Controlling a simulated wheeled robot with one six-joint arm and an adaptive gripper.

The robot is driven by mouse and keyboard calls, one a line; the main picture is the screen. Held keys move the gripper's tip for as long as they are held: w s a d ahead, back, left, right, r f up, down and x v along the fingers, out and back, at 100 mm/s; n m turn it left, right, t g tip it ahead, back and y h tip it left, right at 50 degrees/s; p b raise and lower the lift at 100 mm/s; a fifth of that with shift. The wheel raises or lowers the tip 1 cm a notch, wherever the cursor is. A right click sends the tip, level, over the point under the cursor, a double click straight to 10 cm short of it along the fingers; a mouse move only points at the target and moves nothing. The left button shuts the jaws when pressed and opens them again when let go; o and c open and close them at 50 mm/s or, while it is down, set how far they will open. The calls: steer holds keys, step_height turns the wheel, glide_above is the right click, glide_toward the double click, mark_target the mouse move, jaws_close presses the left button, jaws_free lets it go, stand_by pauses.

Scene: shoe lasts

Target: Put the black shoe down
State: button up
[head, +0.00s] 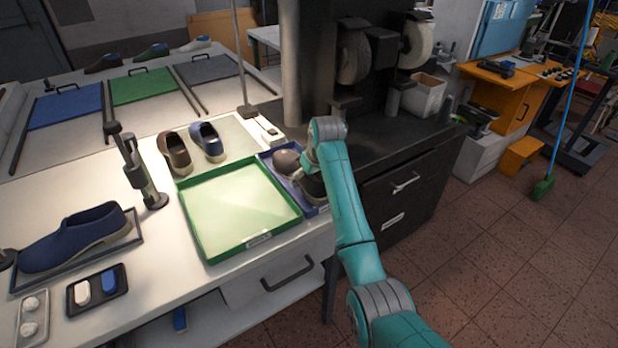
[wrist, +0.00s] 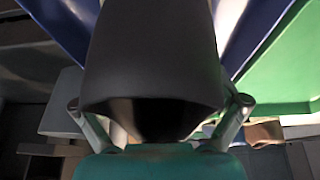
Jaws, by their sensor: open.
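The black shoe (wrist: 150,55) fills the middle of the wrist view, its dark opening facing the camera. In the head view the black shoe (head: 313,188) shows partly behind my arm, at the blue tray (head: 322,208) right of the green tray. My gripper (wrist: 158,104) is open, with one finger on each side of the shoe. Whether the fingers touch it is hard to tell. In the head view my gripper is mostly hidden by my arm. The shoe's underside and its contact with the tray are hidden.
A brown shoe (head: 287,162) sits in the blue tray beside the black one. The green tray (head: 196,250) is empty. Brown (head: 176,153) and blue-grey (head: 207,141) shoes stand behind it. A dark cabinet (head: 410,190) stands close on the right.

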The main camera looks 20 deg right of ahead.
steer(key=v, duration=1.2)
